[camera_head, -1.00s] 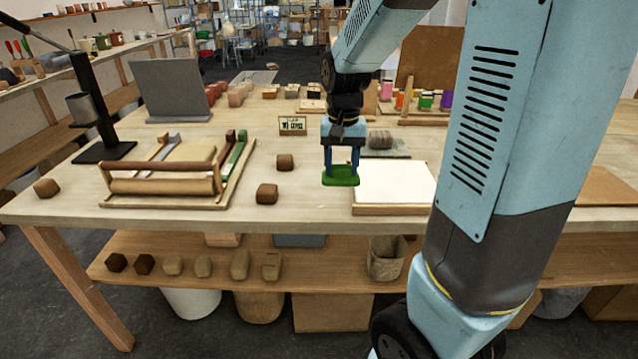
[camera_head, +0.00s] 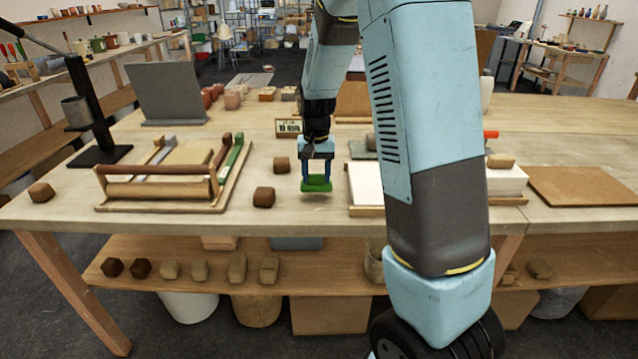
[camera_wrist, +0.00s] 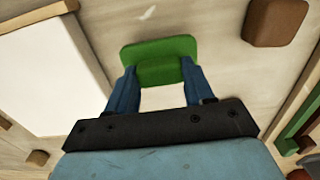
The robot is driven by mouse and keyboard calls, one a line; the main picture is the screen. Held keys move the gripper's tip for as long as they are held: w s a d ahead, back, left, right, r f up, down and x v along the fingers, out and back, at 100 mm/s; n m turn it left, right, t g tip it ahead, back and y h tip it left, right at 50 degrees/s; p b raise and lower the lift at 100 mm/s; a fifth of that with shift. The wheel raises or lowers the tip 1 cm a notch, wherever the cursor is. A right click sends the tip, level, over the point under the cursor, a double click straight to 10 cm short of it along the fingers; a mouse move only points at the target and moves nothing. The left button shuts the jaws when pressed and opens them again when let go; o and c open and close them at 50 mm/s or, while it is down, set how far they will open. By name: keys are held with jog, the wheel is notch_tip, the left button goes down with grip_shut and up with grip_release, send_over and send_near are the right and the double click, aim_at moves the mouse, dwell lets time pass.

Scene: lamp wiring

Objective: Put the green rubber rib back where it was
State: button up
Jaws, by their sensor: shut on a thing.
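The green rubber rib (camera_head: 316,184) is held in my gripper (camera_head: 317,178), a little above the bare tabletop. In the wrist view the blue fingers of my gripper (camera_wrist: 156,90) are shut on the rib (camera_wrist: 160,55), whose flat green face spreads out past the fingertips. In the head view the rib is between a brown clay block (camera_head: 264,197) on the left and a white slab (camera_head: 366,183) on a wooden board on the right. The place where the rib was before cannot be told from these frames.
A wooden tray with a roller (camera_head: 158,190) and green and brown bars stands at the left. A second brown block (camera_head: 281,164) lies behind the first. A small sign (camera_head: 288,127) stands farther back. My arm hides part of the table's right side. Bare wood lies around the rib.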

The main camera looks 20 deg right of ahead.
aim_at(316, 174)
jog(key=shift+w+f, duration=0.15)
jog(key=shift+f, duration=0.05)
jog(key=shift+w+f, duration=0.1)
jog(key=shift+f, duration=1.5)
jog(key=o, duration=1.3)
jog(key=shift+f, duration=0.1)
